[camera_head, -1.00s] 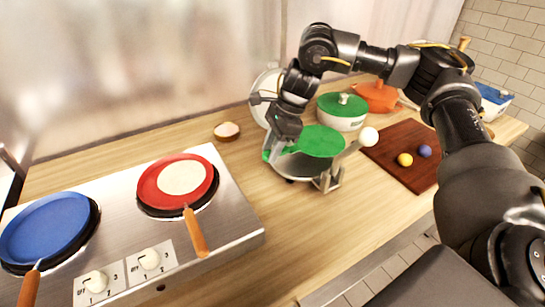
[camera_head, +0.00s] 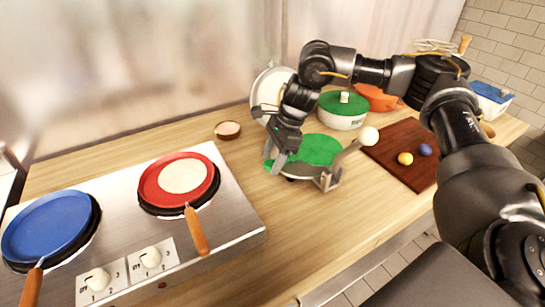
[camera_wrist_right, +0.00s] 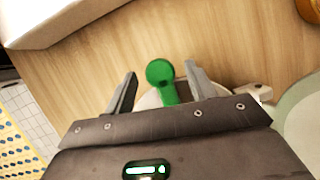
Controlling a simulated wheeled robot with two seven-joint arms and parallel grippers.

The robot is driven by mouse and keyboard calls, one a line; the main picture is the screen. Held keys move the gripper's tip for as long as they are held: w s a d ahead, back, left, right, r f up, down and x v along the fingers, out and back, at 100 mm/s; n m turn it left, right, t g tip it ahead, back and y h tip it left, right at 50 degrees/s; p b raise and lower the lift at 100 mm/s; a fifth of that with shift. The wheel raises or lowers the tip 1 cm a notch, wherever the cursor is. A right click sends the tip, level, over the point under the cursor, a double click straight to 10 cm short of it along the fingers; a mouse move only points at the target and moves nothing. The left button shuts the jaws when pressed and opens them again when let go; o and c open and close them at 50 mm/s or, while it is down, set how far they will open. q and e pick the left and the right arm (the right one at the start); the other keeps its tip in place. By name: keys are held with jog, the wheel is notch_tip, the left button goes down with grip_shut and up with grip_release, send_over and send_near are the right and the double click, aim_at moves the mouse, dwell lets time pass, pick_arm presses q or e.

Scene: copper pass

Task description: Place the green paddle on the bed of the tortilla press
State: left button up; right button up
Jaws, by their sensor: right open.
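The green paddle (camera_head: 318,150) lies flat over the round bed of the tortilla press (camera_head: 329,180); its disc covers most of the bed. The press's grey round lid (camera_head: 268,84) stands raised behind, partly hidden by my arm. Its lever ends in a white ball (camera_head: 369,136) at right. My right gripper (camera_head: 275,168) is at the left edge of the press, fingers apart. In the right wrist view the paddle's green handle (camera_wrist_right: 160,73) shows between the open fingers (camera_wrist_right: 160,88), with a gap on both sides. My left gripper is not in view.
A hob with a red pan (camera_head: 150,195) and a blue pan (camera_head: 45,228) stands at left. A small bowl (camera_head: 228,131) is behind. A green-lidded pot (camera_head: 343,110) and a cutting board (camera_head: 415,175) with two balls are at right. The front counter is clear.

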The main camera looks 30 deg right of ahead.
jog(key=shift+r, duration=0.1)
jog(key=shift+r, duration=0.2)
jog(key=v, duration=1.1)
jog(key=shift+r, duration=0.35)
jog(key=shift+d, duration=0.15)
